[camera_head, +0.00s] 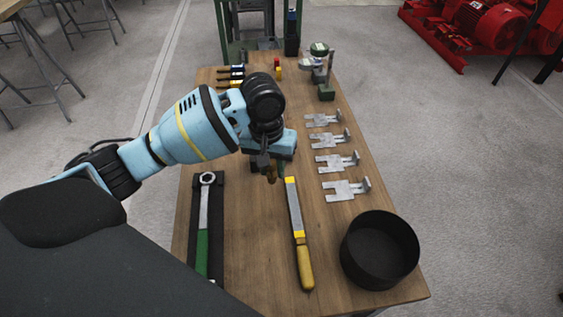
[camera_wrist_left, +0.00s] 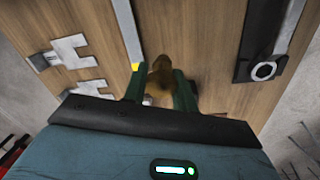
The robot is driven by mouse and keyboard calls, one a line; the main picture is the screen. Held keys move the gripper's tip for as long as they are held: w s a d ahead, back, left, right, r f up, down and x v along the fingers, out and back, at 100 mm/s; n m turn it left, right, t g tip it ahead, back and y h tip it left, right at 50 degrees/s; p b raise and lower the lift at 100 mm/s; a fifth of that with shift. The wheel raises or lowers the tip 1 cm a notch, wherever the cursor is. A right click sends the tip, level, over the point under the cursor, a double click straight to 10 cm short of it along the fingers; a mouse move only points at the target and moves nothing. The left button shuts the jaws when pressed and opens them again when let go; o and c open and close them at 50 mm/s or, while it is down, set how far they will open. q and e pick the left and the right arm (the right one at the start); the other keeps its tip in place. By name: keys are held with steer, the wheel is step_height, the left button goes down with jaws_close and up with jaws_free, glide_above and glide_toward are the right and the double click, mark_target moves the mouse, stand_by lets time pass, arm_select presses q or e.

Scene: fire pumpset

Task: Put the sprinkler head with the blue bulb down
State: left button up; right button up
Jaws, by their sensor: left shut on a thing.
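My left gripper (camera_head: 268,168) is above the middle of the wooden table, pointing down. It is shut on a small brass-coloured sprinkler head (camera_wrist_left: 160,72), which also shows as a brown bit below the fingers in the head view (camera_head: 271,175). In the left wrist view the green fingers of the left gripper (camera_wrist_left: 158,90) are on both sides of it. The bulb and its colour cannot be made out. I cannot tell whether the sprinkler head touches the table. My right gripper is not in view.
On the wooden table (camera_head: 335,285), a file with a yellow handle (camera_head: 300,235) lies just in front of the gripper. A wrench (camera_head: 204,215) lies in a dark tray at left. Several metal brackets (camera_head: 345,189) line the right side. A black round bin (camera_head: 380,250) stands front right.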

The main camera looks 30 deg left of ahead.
arm_select(q)
steer(key=w, duration=0.4)
steer(key=shift+w+a+f+b, duration=0.2)
steer(key=shift+w+f+b, duration=0.05)
steer(key=shift+b, duration=0.1)
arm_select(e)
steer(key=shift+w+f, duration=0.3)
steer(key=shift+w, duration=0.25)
arm_select(q)
steer(key=shift+w, duration=0.1)
steer(key=shift+w, duration=0.25)
step_height(320, 180, down, 4)
steer(key=shift+a+r+b, duration=0.1)
steer(key=shift+r+b, duration=0.1)
steer(key=shift+b, duration=0.3)
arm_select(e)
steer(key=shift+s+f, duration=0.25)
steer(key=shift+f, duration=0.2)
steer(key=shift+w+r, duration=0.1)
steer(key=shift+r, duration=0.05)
arm_select(q)
steer(key=o, duration=1)
steer(key=shift+f, duration=0.1)
